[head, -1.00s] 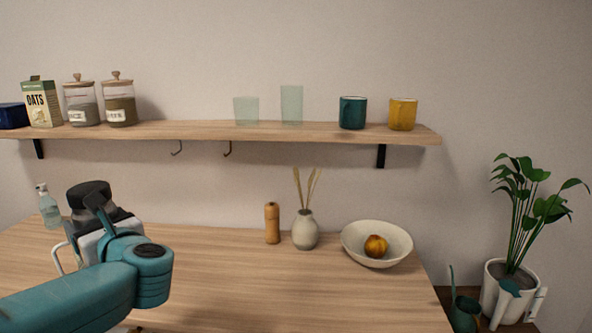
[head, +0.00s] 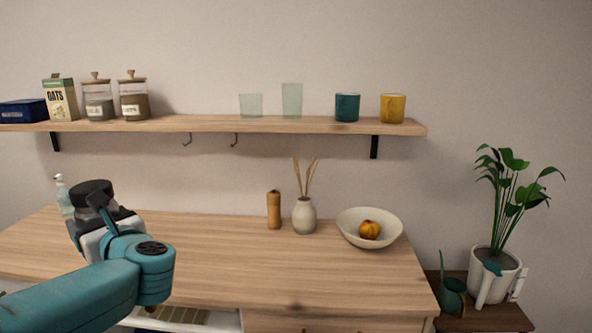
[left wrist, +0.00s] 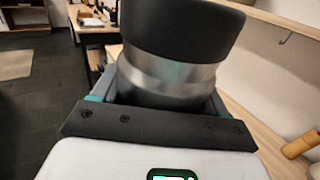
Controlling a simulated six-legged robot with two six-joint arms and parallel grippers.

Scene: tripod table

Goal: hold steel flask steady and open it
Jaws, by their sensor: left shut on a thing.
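The steel flask (left wrist: 165,80) has a wide black lid (left wrist: 185,25) on top and a shiny steel neck below it. My left gripper (left wrist: 155,100) is shut on it, with the dark jaws across its body. In the head view the black lid (head: 92,188) shows above my left gripper (head: 95,222) at the left, over the table's front left. The flask looks upright, and its lid is on. Its lower body is hidden by the gripper. My right gripper is in neither view.
The wooden table (head: 230,265) is clear in its middle and front. A wooden mill (head: 274,210), a vase (head: 304,216) and a bowl (head: 355,232) with a round fruit stand at its back. A drawer (head: 225,322) below is partly open. A plant pot (head: 497,262) stands right.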

